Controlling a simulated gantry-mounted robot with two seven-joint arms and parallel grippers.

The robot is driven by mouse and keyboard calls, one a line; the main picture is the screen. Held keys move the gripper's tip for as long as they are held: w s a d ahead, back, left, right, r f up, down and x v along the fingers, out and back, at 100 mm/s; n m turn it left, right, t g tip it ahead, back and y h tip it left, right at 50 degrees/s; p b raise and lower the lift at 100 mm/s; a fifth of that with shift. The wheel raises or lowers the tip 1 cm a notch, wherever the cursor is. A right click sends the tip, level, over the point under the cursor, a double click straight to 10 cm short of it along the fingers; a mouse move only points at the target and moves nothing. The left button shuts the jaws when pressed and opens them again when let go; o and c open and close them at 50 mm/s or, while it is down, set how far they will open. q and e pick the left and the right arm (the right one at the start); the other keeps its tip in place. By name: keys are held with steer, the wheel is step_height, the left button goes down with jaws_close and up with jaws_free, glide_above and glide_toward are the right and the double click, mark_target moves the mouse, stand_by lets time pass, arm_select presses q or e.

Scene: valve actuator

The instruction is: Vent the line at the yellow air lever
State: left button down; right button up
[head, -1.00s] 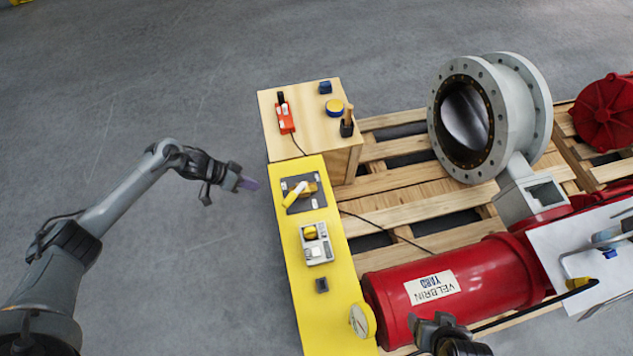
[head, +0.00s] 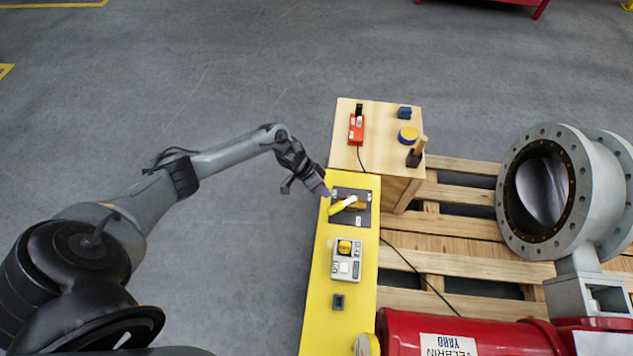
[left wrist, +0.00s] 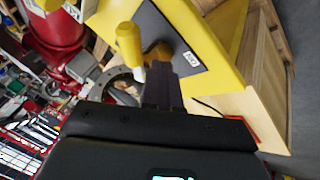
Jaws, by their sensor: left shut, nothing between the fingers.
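The yellow air lever (head: 340,206) sits on a dark square plate (head: 362,220) near the far end of the yellow panel (head: 320,280). Its handle slants, with a white part at its upper right end. In the left wrist view the yellow lever (left wrist: 128,40) shows just left of and beyond the fingertips, over the dark plate (left wrist: 178,38). My left gripper (head: 325,191) is shut and empty, at the panel's left edge close to the lever; its fingers (left wrist: 165,88) are together in the left wrist view. I cannot tell whether they touch it. My right gripper is not in view.
Nearer on the panel are a grey switch box (head: 346,268) with a yellow knob and a small dark block (head: 338,301). A wooden box (head: 375,155) behind holds a red device (head: 356,130) and small items. A red cylinder (head: 500,335) and a large flanged valve (head: 520,205) stand right.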

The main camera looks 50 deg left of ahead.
mark_target(342, 205)
arm_select(q)
steer(key=shift+s+d+f, duration=0.15)
steer(key=shift+s+d, duration=0.05)
steer(key=shift+d, duration=0.4)
steer(key=shift+s+d+f, duration=0.1)
steer(key=shift+s+d, duration=0.05)
steer(key=shift+d, duration=0.45)
steer(key=shift+d+r, duration=0.1)
